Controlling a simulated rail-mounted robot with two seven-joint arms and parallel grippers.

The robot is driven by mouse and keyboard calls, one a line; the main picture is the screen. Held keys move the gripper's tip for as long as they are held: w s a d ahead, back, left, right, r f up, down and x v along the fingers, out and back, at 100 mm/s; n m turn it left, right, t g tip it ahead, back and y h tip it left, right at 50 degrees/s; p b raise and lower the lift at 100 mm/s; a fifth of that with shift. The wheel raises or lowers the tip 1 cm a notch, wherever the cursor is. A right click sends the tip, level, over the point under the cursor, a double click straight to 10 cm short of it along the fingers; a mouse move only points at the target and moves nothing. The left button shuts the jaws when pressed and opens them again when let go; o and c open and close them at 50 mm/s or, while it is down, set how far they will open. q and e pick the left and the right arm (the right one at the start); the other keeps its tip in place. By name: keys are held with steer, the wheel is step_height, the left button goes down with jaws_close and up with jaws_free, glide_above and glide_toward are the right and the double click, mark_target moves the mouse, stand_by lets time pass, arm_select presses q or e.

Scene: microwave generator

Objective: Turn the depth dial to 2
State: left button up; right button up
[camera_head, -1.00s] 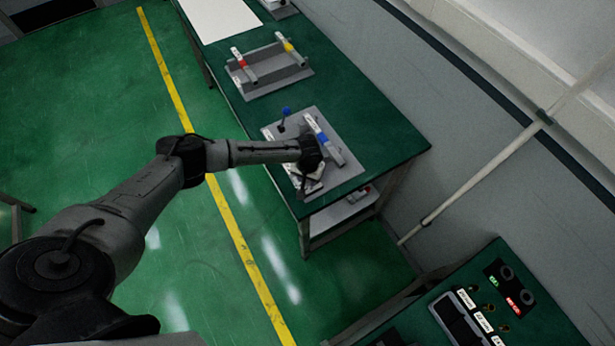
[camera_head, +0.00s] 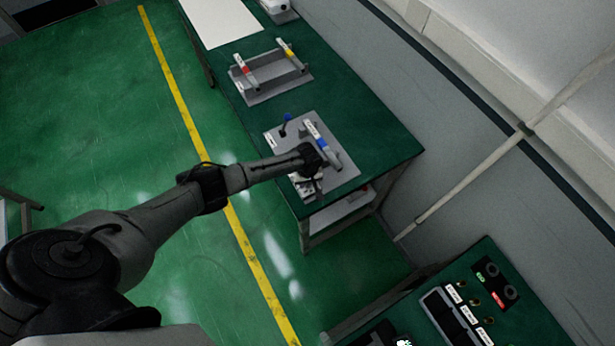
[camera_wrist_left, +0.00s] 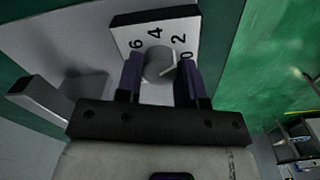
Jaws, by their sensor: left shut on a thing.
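The depth dial is a round grey knob (camera_wrist_left: 158,66) on a white plate (camera_wrist_left: 186,26) with black numbers 0, 2, 4 and 6, seen in the left wrist view. My left gripper (camera_wrist_left: 160,74) is shut on the knob, one dark finger on each side. A pale line on the knob points toward the side with 0 and 2, seemingly between them. In the head view my left gripper (camera_head: 308,184) is over the near end of a grey panel (camera_head: 345,165) on the green table; the dial is hidden there. My right gripper is not in view.
The panel also carries a blue-knobbed lever (camera_head: 287,117) and a blue-banded handle (camera_head: 322,144). Behind stands a grey fixture (camera_head: 268,74) with red- and yellow-banded handles. A control console (camera_head: 480,300) is at lower right. The table's right end is clear.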

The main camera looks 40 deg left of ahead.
arm_select(q)
steer(key=shift+n+p, duration=0.7)
steer(key=shift+n, duration=0.4)
steer(key=o, duration=0.9)
steer(key=shift+r, duration=0.65)
steer(key=shift+r+p, duration=0.55)
steer(key=shift+r, duration=5.75)
